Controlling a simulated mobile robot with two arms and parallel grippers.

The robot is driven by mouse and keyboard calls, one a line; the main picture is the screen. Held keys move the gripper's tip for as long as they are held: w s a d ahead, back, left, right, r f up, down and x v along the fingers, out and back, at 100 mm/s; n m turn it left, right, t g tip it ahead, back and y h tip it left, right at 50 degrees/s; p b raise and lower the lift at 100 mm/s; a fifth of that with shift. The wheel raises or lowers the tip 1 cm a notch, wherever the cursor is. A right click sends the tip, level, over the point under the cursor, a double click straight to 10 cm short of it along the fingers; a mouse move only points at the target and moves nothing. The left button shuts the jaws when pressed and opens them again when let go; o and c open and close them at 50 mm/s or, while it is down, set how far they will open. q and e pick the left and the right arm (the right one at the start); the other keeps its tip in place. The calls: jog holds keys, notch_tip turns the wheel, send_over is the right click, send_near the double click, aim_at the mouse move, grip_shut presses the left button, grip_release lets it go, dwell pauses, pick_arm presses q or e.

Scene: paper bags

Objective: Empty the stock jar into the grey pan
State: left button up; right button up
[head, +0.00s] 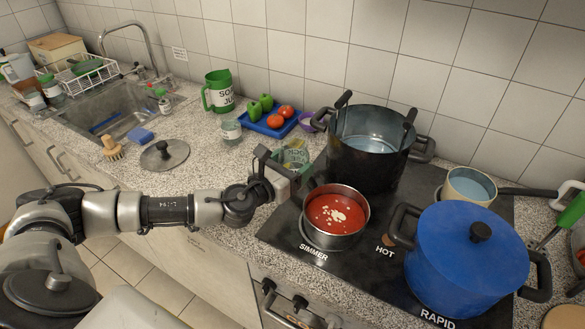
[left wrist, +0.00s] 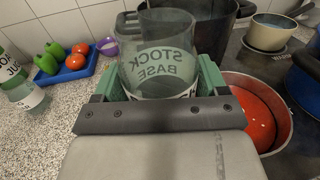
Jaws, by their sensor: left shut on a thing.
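My left gripper (head: 288,163) is shut on the clear glass stock jar (head: 296,154), just left of the hob. In the left wrist view the stock jar (left wrist: 158,52) stands between the green finger pads (left wrist: 155,82), and its STOCK BASE label reads backwards through the glass. It looks upright; I cannot tell what is in it. A small grey metal pan (head: 336,239) with red sauce and pale bits sits on the SIMMER ring, just right of the gripper. A large dark grey pot (head: 367,165) stands behind it, with pale bluish liquid inside. My right gripper is not in view.
A blue lidded pot (head: 465,255) and a cream saucepan (head: 471,187) stand to the right on the hob. A loose lid (head: 165,155) lies near the sink.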

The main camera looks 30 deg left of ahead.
pick_arm(q)
jog(key=a+r, duration=0.4)
jog(key=a, duration=0.2)
jog(key=shift+w, duration=0.15)
jog(key=shift+d, duration=0.15)
dwell(1.2)
